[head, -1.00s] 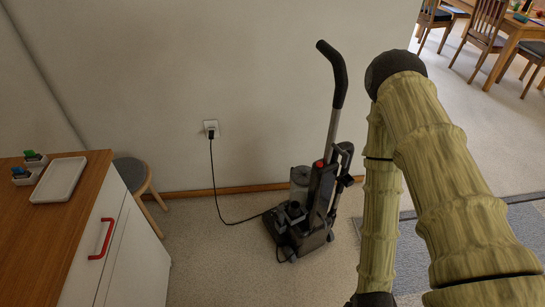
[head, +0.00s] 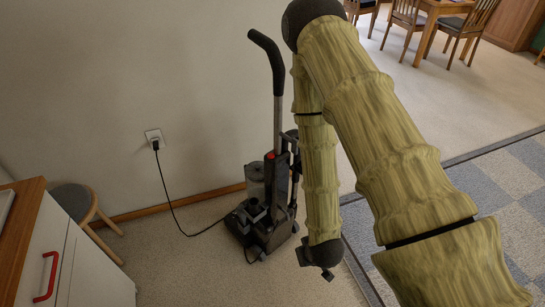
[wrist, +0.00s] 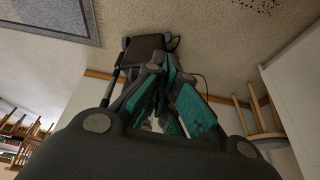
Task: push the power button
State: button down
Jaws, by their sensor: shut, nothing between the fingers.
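The dark upright vacuum cleaner (head: 262,215) stands on the floor close to the wall. A small red spot (head: 270,156), which looks like the power button, shows on its upper body below the handle. My gripper (wrist: 160,66) has its teal-padded fingers brought together and empty. In the wrist view the vacuum's dark body (wrist: 145,50) shows beyond the fingers, partly hidden by them, and I cannot make out the button there. In the head view my arm hangs to the right of the vacuum, its dark end near floor level, apart from the button.
A power cord runs from the vacuum to a wall socket (head: 154,138). A round stool (head: 72,200) and a white cabinet (head: 85,270) with a red handle stand at left. A checkered rug (head: 510,190) lies at right, with a dining table and chairs behind.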

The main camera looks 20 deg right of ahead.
jog(key=w+d+r+t+b, duration=0.1)
jog(key=w+r+t+b, duration=0.6)
jog(key=w+r, duration=1.4)
jog(key=w+t, duration=0.2)
jog(key=t, duration=0.1)
jog(key=shift+r+n+t, duration=0.25)
jog(key=shift+n+t, duration=0.05)
jog(key=shift+w, duration=0.15)
send_over(271, 155)
jog(key=v, duration=0.2)
notch_tip(271, 155, down, 3)
jog(key=shift+w+d, duration=0.1)
jog(key=shift+f, duration=2)
